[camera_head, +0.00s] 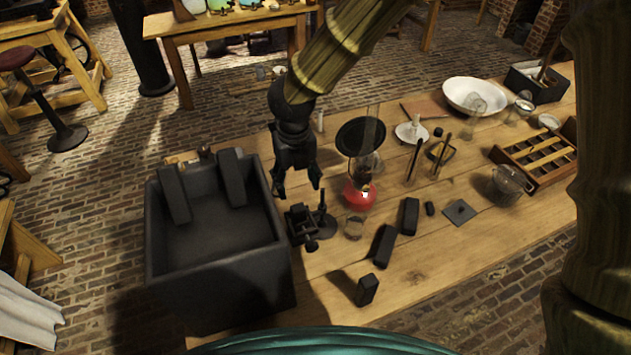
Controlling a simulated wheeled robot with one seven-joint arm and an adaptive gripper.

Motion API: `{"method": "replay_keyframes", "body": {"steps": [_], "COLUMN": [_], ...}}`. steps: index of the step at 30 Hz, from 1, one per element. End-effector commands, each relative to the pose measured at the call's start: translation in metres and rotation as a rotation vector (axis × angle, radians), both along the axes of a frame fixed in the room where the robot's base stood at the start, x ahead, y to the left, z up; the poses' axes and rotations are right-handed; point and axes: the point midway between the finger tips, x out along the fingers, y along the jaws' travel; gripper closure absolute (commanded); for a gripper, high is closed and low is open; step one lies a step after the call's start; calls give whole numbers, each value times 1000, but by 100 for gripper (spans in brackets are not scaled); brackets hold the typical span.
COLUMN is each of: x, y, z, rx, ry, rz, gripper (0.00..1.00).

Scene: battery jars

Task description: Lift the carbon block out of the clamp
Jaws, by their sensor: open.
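A small black clamp (301,225) stands at the table's left edge, beside the large dark trough. Dark parts sit close together in it, and I cannot clearly tell a carbon block apart from the clamp's own jaws. My gripper (297,189) hangs pointing down just above the clamp, with its two fingers apart and nothing seen between them. Whether the fingertips are level with the top of the clamp is hard to tell. Loose dark blocks lie on the table to the right: one tall (409,216), one leaning or lying (384,246), and one nearer (366,289).
The trough (224,272) holds two dark slabs against its walls. Right of the clamp stand a red-based lamp (359,195), a small glass (354,227) and a black disc (361,137). A dark square plate (459,211) lies farther right. The table's near right part is clear.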

Motion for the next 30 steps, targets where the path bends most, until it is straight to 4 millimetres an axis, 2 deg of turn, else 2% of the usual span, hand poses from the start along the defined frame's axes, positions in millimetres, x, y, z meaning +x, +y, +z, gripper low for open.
{"method": "replay_keyframes", "body": {"steps": [8, 21, 30], "x": [-5, -4, -3], "y": [1, 0, -1], "z": [-23, -86, -107], "rx": [-7, -6, -5], "ry": [8, 5, 4], "rz": [23, 20, 18], "gripper": [39, 39, 39]}}
